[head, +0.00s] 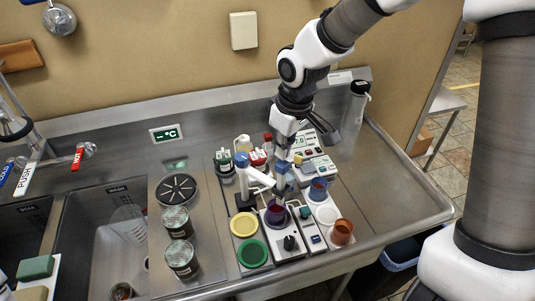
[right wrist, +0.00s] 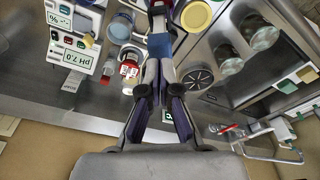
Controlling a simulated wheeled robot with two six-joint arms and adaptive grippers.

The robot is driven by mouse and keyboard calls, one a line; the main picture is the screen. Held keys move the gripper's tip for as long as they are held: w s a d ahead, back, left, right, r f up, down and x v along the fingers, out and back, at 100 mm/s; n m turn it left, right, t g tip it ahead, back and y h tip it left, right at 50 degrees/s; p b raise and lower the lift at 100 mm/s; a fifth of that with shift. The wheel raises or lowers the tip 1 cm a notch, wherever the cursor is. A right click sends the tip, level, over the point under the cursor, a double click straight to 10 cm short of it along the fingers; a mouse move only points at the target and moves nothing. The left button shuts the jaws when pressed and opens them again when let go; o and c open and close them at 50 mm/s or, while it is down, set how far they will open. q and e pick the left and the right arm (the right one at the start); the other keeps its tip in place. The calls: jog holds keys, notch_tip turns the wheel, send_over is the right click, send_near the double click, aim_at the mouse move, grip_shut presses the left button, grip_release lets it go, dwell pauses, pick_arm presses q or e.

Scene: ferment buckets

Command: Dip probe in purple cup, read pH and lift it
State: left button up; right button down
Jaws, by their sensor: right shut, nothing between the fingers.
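The purple cup (head: 276,214) stands on the counter station in the head view, at the foot of a white stand with a blue top (head: 242,160). A blue block (head: 284,187), apparently the probe's handle, is above and right of the cup. It also shows just beyond the fingertips in the right wrist view (right wrist: 159,46). The probe's tip is hidden, so I cannot tell whether it is in the cup. My right gripper (head: 283,166) is shut and empty, right above the blue block. My left gripper is not in view.
A blue cup (head: 318,189) and an orange-brown cup (head: 342,232) stand to the right. Yellow (head: 244,224) and green (head: 252,253) discs lie in front left. Dark jars (head: 182,259) stand by the sink. A grey bottle (head: 355,105) is at the back right; the right counter is clear.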

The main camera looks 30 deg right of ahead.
aim_at(284, 163)
jog(key=shift+f, duration=0.1)
jog(key=shift+f+b, duration=2.45)
jog(key=shift+f, duration=1.1)
jog(key=shift+r, duration=0.1)
notch_tip(284, 163, up, 5)
jog(key=p, duration=0.5)
dwell(3.5)
